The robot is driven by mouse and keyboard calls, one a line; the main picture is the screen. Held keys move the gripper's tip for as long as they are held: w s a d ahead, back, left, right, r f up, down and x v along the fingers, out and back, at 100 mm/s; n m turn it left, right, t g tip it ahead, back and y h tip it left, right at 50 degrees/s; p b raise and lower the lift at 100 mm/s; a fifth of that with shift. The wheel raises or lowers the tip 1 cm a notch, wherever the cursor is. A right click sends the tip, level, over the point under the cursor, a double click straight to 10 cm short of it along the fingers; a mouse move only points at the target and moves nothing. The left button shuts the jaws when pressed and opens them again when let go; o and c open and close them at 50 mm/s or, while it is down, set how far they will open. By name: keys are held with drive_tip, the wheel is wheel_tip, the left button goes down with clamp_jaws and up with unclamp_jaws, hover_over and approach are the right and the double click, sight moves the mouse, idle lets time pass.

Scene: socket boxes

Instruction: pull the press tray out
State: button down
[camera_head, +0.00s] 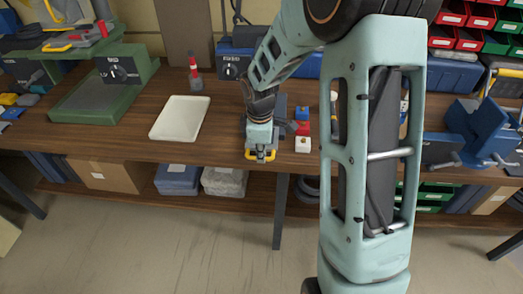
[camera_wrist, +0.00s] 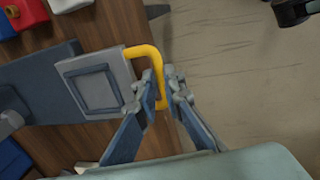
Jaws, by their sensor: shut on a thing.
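The press tray is a grey plate with a raised square frame and a yellow handle, clear in the wrist view (camera_wrist: 121,92). It adjoins the blue-grey press base (camera_wrist: 35,82). In the wrist view my gripper (camera_wrist: 162,78) has its two fingers on either side of the yellow handle (camera_wrist: 140,50), closed on it. In the head view my gripper (camera_head: 261,148) points down at the bench's front edge, with yellow of the handle (camera_head: 250,155) showing beside it. My arm hides much of the press there.
Red (camera_head: 302,113), blue (camera_head: 302,128) and white (camera_head: 303,145) blocks stand just right of the press. A cream tray (camera_head: 180,118) lies to the left, beside a green machine (camera_head: 92,97). A blue vise (camera_head: 480,130) is at the right. The floor (camera_head: 170,230) before the bench is clear.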

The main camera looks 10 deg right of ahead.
drive_tip(key=shift+w, duration=0.15)
drive_tip(key=c, duration=2)
unclamp_jaws()
drive_tip(key=shift+r, duration=0.1)
drive_tip(key=r, duration=0.4)
drive_tip(key=s+r, duration=0.1)
drive_tip(key=r, duration=0.2)
drive_tip(key=s+r, duration=0.1)
drive_tip(key=r, duration=0.3)
drive_tip(key=shift+a+r, duration=0.25)
drive_tip(key=shift+r, duration=0.1)
